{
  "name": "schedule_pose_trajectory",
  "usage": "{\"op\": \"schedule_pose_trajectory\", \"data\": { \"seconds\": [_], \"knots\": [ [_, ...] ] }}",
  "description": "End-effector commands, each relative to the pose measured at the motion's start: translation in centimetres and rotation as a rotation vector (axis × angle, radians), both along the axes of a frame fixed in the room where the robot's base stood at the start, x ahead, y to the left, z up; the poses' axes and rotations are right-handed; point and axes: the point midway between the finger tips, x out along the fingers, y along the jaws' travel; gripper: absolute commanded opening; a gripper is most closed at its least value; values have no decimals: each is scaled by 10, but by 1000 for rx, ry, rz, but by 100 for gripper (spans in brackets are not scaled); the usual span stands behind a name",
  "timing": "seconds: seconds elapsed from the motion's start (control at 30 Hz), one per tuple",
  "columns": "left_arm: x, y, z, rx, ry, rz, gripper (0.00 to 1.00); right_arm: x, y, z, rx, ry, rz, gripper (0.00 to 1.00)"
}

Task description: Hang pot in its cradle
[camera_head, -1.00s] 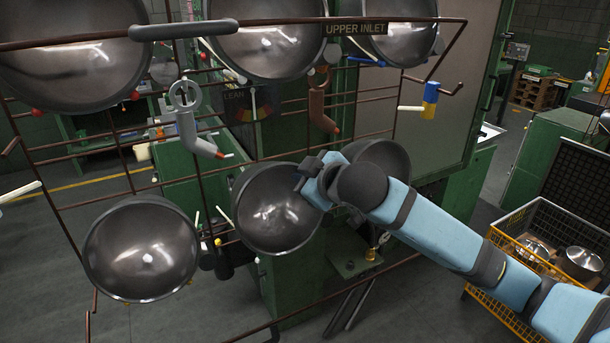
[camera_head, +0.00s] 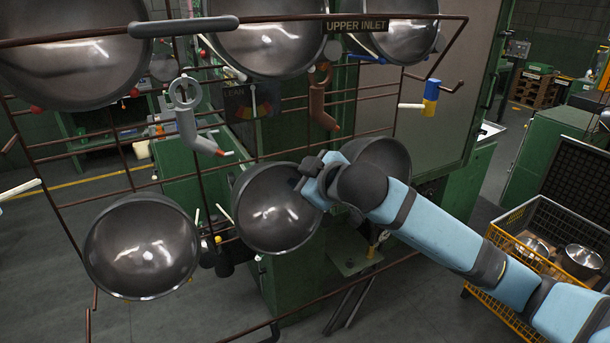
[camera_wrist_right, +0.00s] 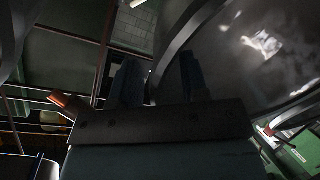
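A dark metal pot (camera_head: 268,212) hangs in the middle of the rack's lower row, its hollow side facing me. My right gripper (camera_head: 303,182) is at this pot's upper right rim. In the right wrist view the pot (camera_wrist_right: 268,50) fills the upper right. Its rim runs between my two fingers (camera_wrist_right: 160,80), which stand apart with a gap beside the rim. I see no firm grip on it. The hook or cradle behind the pot is hidden. Another pot (camera_head: 380,158) sits to the right, partly behind my right arm. My left gripper is out of view.
Several pots hang in the upper row, and one (camera_head: 140,245) hangs lower left. The brown wire rack (camera_head: 130,172) has coloured pegs and a grey hook (camera_head: 188,120). A yellow wire crate (camera_head: 510,262) with shiny pots stands lower right. Green machines are behind.

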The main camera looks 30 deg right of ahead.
Motion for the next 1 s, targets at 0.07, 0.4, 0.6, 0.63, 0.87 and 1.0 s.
{"op": "schedule_pose_trajectory", "data": {
  "seconds": [0.07, 0.4, 0.6, 0.63, 0.87, 1.0],
  "knots": [
    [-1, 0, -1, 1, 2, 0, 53, 0, 0, 0, 0, 1, -1, 41],
    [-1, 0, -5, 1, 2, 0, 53, -30, -4, 9, -3, 0, 2, 41],
    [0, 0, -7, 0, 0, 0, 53, -75, -12, 27, -3, 0, 1, 41],
    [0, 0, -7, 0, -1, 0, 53, -82, -13, 30, -3, -1, 2, 41],
    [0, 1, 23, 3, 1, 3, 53, -105, -17, 49, 4, 6, -6, 41],
    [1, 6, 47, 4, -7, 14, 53, -108, -18, 50, 6, 6, -8, 41]
  ]
}}
